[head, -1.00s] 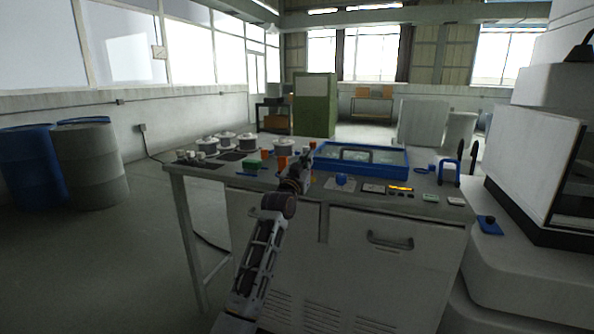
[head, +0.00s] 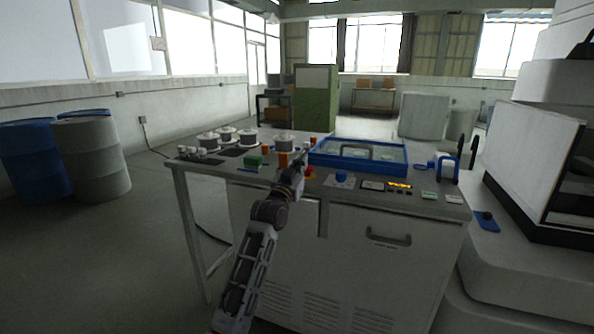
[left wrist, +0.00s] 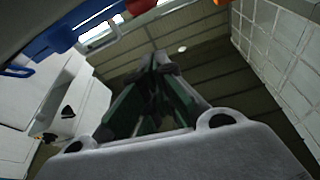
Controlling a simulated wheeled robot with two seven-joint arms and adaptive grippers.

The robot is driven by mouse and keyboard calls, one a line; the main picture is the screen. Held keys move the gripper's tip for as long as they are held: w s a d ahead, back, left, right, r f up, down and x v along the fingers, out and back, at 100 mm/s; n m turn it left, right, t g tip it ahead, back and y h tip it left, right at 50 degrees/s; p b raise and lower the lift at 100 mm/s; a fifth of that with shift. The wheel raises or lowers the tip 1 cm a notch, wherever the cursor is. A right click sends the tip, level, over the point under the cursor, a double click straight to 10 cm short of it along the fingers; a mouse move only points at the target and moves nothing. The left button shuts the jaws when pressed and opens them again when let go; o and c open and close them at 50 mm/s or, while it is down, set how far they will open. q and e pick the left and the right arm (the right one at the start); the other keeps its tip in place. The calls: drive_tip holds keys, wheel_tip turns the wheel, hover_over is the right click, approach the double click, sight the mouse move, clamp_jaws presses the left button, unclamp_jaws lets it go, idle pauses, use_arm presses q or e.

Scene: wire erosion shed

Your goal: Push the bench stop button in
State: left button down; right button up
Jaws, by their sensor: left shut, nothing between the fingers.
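A small red button (head: 309,171), which looks like the bench stop button, sits at the front edge of the bench top (head: 225,172), left of a blue knob. My left gripper (head: 303,151) is shut and empty. In the head view it shows just above and left of the red button, overlapping the bench edge; I cannot tell whether it touches the button. In the left wrist view the closed fingers (left wrist: 160,62) point away from the camera. A red part (left wrist: 140,5) and a blue part show at the top edge there. My right gripper is not in view.
A blue-rimmed tray (head: 358,181) stands just right of the gripper. White spools (head: 284,143), a green block (head: 253,161) and orange cylinders (head: 283,160) stand on the left.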

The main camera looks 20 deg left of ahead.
use_arm(q)
drive_tip(key=shift+p+v, duration=0.3)
drive_tip(key=shift+v, duration=1.65)
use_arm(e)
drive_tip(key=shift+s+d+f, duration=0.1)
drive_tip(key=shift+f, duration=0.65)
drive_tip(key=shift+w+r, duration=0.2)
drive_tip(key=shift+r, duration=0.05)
